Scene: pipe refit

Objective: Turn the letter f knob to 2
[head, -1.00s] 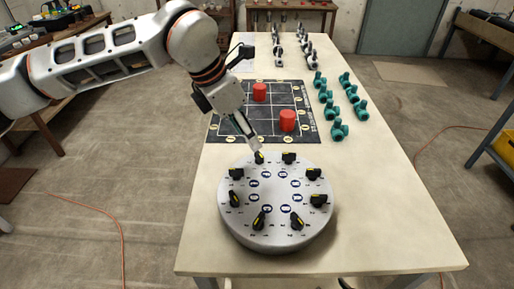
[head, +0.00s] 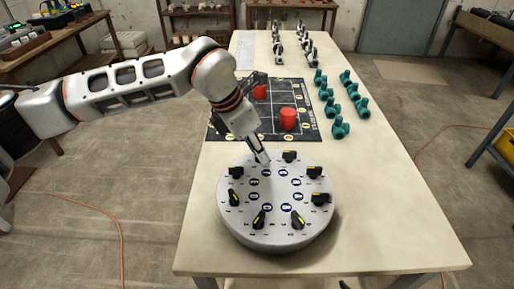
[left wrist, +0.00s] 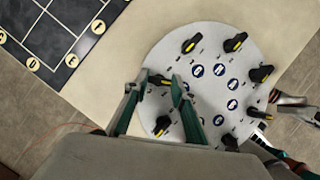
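A round grey panel (head: 277,240) on the table carries a ring of black knobs with yellow marks and blue badges; I cannot read which is f. My left gripper (head: 264,161) is low over the panel's far-left rim and hides the knob there. In the left wrist view my left gripper (left wrist: 154,83) is open, its fingertips either side of a black knob (left wrist: 159,80). Contact cannot be told.
A dark lettered mat (head: 300,92) with red cylinders (head: 287,119) lies behind the panel. Several teal fittings (head: 340,130) stand to its right, and grey fittings farther back. The table (head: 390,220) is clear right of the panel.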

